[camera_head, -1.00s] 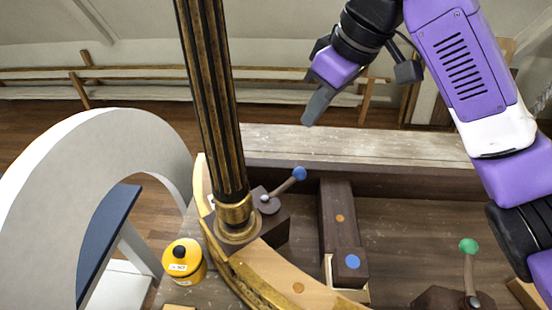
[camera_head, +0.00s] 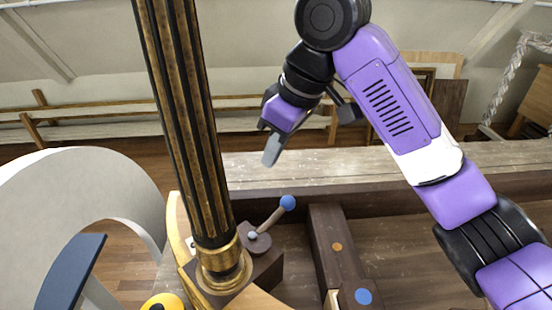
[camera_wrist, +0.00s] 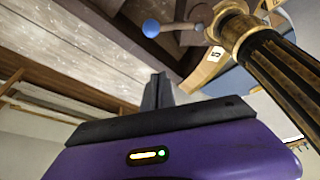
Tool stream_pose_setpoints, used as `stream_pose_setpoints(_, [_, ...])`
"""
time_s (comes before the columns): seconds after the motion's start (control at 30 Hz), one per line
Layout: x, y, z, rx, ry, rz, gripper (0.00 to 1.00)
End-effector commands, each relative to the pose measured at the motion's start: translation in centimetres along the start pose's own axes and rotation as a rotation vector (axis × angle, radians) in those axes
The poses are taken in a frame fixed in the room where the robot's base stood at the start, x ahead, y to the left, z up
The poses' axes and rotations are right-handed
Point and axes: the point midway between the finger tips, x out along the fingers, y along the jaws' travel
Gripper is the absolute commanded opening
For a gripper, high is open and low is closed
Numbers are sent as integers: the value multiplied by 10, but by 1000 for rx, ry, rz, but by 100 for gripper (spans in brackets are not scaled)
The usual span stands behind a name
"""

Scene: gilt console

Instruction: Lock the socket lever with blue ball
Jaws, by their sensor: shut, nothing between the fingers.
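The socket lever's blue ball (camera_head: 288,202) tops a short handle (camera_head: 272,220) that leans up to the right from a dark wooden block (camera_head: 262,270) beside the gilt column's (camera_head: 222,258) brass foot. The blue ball also shows in the wrist view (camera_wrist: 151,28), with its handle running right toward the brass collar (camera_wrist: 232,28). My gripper (camera_head: 271,150) is shut and empty. It hangs in the air above the lever and slightly left of the ball in the head view, apart from it. In the wrist view, the closed fingers (camera_wrist: 157,92) are below the ball in the picture.
The tall fluted column stands left of my gripper. A dark beam with a blue-dotted end (camera_head: 363,296) lies right of the lever. A yellow pot (camera_head: 162,303) is at the lower left edge. A wooden ledge (camera_head: 330,168) runs behind.

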Motion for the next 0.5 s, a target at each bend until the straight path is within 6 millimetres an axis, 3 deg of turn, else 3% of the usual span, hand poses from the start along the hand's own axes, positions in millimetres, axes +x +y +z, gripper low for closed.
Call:
stream_pose_setpoints(0.4, [81,-1,0,1,-2,-2,0])
stream_pose_setpoints(0.5, [75,1,17,3,1,0,0])
